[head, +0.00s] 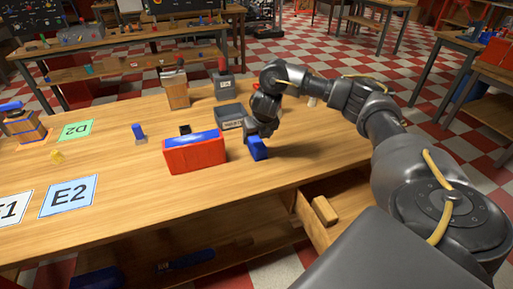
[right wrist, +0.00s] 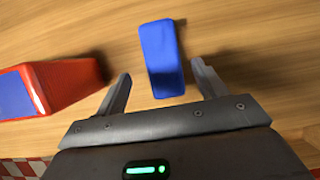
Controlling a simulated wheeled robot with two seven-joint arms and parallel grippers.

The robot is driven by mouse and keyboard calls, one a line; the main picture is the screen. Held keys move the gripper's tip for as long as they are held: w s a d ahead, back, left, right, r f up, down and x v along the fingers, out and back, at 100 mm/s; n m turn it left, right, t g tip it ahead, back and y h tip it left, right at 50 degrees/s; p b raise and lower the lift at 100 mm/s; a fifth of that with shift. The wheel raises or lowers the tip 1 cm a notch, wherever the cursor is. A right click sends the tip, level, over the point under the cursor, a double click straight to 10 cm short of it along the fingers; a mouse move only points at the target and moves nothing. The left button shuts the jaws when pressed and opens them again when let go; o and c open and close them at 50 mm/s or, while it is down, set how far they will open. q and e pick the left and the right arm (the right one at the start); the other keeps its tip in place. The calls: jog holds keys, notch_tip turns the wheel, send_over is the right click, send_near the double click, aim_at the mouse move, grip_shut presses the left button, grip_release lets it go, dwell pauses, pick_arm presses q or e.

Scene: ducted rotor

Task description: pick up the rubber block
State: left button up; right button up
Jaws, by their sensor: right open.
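A blue block (head: 257,149), apparently the rubber block, lies on the wooden workbench (head: 120,205) near its front right edge. My right gripper (head: 256,138) is directly over it. In the right wrist view, the blue block (right wrist: 162,55) lies between and beyond the fingertips of the open right gripper (right wrist: 160,72). There is a clear gap on each side, and the gripper holds nothing. The fingers partly hide the block in the head view. My left gripper is not in view.
An open drawer (head: 335,195) holding a wooden piece (head: 324,211) juts out at front right.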

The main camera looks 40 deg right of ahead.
aim_at(257, 141)
jog(key=x, duration=0.4)
jog(key=shift+d+b, duration=0.25)
jog(key=shift+b, duration=0.1)
jog(key=shift+w+f, duration=0.1)
jog(key=shift+f, duration=0.35)
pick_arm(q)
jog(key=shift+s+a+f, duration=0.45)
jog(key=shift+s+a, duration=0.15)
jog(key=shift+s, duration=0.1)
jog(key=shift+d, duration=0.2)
pick_arm(e)
jog(key=shift+f, duration=0.1)
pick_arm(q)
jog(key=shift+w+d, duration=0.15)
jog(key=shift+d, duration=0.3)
pick_arm(e)
jog(key=shift+f, duration=0.2)
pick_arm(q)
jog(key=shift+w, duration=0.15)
pick_arm(e)
jog(key=c, duration=0.4)
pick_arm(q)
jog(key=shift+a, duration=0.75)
pick_arm(e)
jog(key=c, duration=0.8)
